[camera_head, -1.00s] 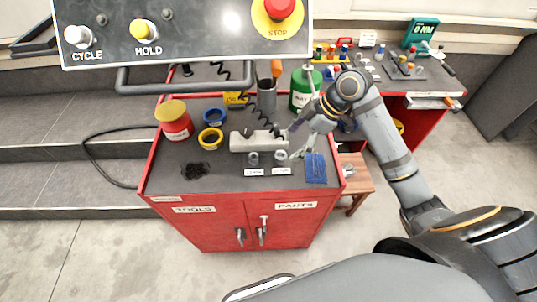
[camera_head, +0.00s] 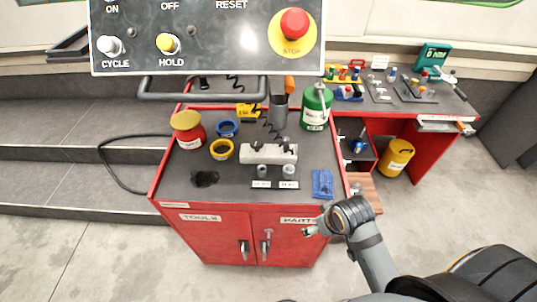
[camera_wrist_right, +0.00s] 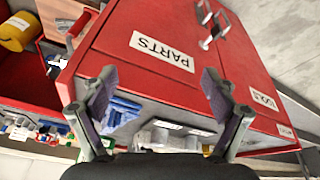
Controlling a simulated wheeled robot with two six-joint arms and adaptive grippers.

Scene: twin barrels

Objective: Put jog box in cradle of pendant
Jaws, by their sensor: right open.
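My left gripper is not in view.
A second bench stands right. Floor in front is clear.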

